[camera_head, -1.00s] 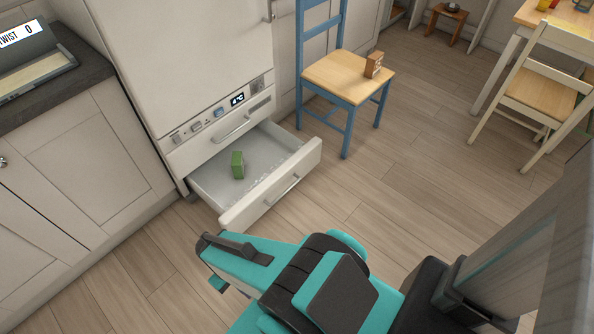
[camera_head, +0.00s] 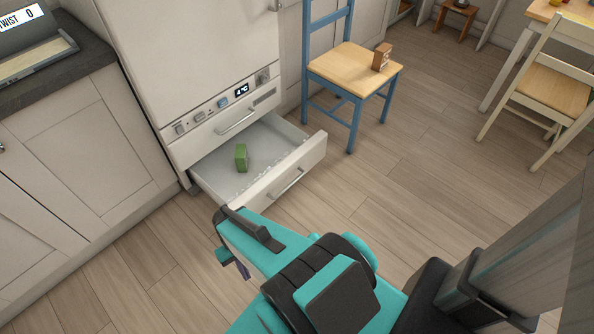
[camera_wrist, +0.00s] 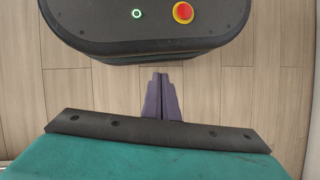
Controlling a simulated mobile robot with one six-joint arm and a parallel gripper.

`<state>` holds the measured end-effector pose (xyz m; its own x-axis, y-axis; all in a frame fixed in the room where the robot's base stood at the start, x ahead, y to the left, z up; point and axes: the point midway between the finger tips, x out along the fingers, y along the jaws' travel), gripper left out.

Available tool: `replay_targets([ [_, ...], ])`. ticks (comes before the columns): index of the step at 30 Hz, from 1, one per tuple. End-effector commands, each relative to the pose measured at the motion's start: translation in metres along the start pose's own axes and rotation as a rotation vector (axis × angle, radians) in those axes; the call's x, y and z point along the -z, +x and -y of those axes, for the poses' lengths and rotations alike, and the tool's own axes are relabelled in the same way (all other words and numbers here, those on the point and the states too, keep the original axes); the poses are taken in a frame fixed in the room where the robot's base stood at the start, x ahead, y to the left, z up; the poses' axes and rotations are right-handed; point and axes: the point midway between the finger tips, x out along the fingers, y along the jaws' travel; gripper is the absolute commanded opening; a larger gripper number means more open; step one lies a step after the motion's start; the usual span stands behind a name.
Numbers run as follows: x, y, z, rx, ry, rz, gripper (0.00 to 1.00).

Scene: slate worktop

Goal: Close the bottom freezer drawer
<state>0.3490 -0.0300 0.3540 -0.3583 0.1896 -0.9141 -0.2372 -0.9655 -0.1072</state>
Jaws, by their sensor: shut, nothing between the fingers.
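The bottom freezer drawer (camera_head: 286,182) is pulled out below the fridge-freezer (camera_head: 205,60), with a bar handle on its white front. A green box (camera_head: 241,158) stands inside it towards the left. In the head view my arm lies in front of the drawer and its near end appears close to the drawer front's lower left corner; I cannot tell whether they touch. My gripper (camera_wrist: 161,78) shows in the wrist view, its purple fingers together and empty, pointing towards my own base above bare floor. The drawer is not in the wrist view.
A blue chair (camera_head: 355,70) with a small brown box (camera_head: 382,57) on its seat stands right of the drawer. Cabinets (camera_head: 85,150) with a dark worktop are at the left. A cream chair (camera_head: 545,90) and table stand at the far right. Wooden floor between is clear.

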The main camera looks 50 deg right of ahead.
Motion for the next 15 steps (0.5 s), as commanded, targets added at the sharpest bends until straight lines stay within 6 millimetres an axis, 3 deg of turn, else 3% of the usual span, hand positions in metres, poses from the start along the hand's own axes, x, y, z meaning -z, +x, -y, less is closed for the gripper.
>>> replay_targets([
  [1, 0.016, 0.008, -0.005, 0.036, 0.034, -0.019, 0.0],
  [4, 0.037, 0.009, -0.013, 0.104, 0.094, -0.054, 0.0],
  [15, 0.114, -0.001, -0.059, 0.345, 0.309, -0.207, 0.0],
])
